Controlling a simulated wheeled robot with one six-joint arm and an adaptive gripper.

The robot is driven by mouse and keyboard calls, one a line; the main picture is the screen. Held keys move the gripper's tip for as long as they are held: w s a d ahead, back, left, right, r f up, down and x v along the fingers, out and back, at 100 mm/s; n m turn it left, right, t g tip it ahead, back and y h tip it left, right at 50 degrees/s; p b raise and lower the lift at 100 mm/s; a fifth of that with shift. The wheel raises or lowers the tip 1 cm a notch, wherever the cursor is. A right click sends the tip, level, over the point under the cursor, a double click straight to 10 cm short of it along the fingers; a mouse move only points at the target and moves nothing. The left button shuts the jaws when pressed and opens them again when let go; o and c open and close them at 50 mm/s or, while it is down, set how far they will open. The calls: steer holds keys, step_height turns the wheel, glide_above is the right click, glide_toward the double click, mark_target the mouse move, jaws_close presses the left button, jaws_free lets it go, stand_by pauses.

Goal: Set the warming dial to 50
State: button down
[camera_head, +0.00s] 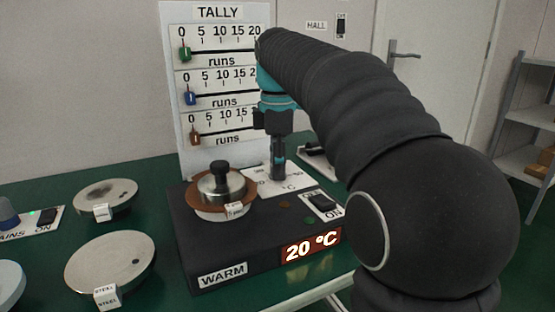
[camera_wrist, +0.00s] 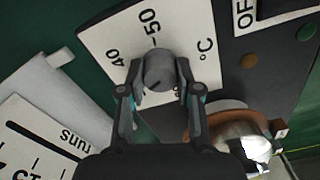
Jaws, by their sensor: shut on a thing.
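The warming dial (camera_wrist: 158,66) is a round grey knob on a white scale plate (camera_wrist: 104,38), where 40, 50 and °C can be read in the wrist view. My gripper (camera_wrist: 160,84) is shut on the knob, one finger on each side. I cannot tell which number the dial points to. In the head view my gripper (camera_head: 278,172) reaches straight down to the plate and hides the knob. The dark warming unit (camera_head: 213,251) is labelled WARM, and its display (camera_head: 311,246) reads 20 °C.
A steel piece with a black knob (camera_head: 220,178) sits on a brown ring left of the dial. An OFF/ON switch (camera_head: 322,201) is at its right. The TALLY board (camera_head: 218,13) stands behind. Steel plates (camera_head: 111,262) lie on the green table at left.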

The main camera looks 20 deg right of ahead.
steer(key=m+p, duration=0.2)
steer(key=shift+r+m, duration=0.15)
steer(key=shift+m, duration=0.25)
steer(key=m+p, duration=0.1)
steer(key=m, duration=0.2)
steer(key=shift+m, duration=0.3)
steer(key=m, duration=0.6)
steer(key=shift+f+p, duration=0.2)
steer(key=shift+p, duration=0.1)
steer(key=m, duration=0.6)
steer(key=shift+m, duration=0.3)
steer(key=m, duration=0.5)
steer(key=shift+m, duration=0.3)
steer(key=c, duration=0.8)
jaws_free()
